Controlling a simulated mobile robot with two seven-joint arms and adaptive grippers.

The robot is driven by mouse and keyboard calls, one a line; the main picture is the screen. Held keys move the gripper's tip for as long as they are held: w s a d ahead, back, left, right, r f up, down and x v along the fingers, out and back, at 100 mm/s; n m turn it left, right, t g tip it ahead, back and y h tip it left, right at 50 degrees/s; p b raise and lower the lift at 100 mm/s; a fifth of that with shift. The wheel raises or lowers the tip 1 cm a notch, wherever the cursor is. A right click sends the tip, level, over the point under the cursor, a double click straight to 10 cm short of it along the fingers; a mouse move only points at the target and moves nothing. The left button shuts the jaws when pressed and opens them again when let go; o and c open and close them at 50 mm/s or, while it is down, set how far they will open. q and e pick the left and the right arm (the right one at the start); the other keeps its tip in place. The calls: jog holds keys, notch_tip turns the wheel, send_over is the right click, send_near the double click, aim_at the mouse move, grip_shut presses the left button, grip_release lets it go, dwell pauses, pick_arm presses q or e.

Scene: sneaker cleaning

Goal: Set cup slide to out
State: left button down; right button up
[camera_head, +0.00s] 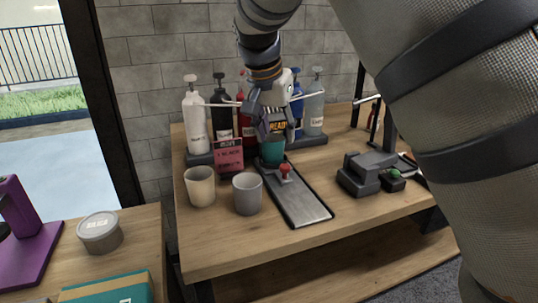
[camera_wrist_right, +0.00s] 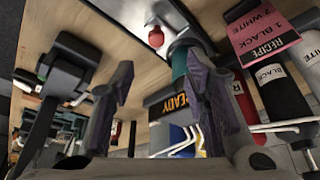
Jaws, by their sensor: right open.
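The cup slide (camera_head: 303,205) is a long dark-rimmed tray with a grey metal bed on the wooden table. A red knob (camera_head: 284,169) stands near its far end; it also shows in the wrist view (camera_wrist_right: 156,38). A teal cup-like part (camera_head: 272,152) is at the far end behind the knob, partly hidden by my gripper; it shows teal in the wrist view (camera_wrist_right: 179,62). My right gripper (camera_head: 268,134) is above that far end, in front of a "READY" sign (camera_head: 279,126). In the wrist view its fingers (camera_wrist_right: 158,85) are apart, with nothing between them. My left gripper is not in view.
A beige cup (camera_head: 200,187) and a grey cup (camera_head: 247,195) stand left of the slide. Pump bottles (camera_head: 195,122) and a pink recipe card (camera_head: 229,156) are behind. A dark device (camera_head: 365,172) stands to the right. Table is clear in front of the slide.

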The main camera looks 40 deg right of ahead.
aim_at(284, 166)
jog(key=x, duration=1.1)
jog(key=shift+s+f+b, duration=0.1)
jog(key=shift+s+b, duration=0.25)
jog(key=shift+s, duration=0.05)
grip_shut()
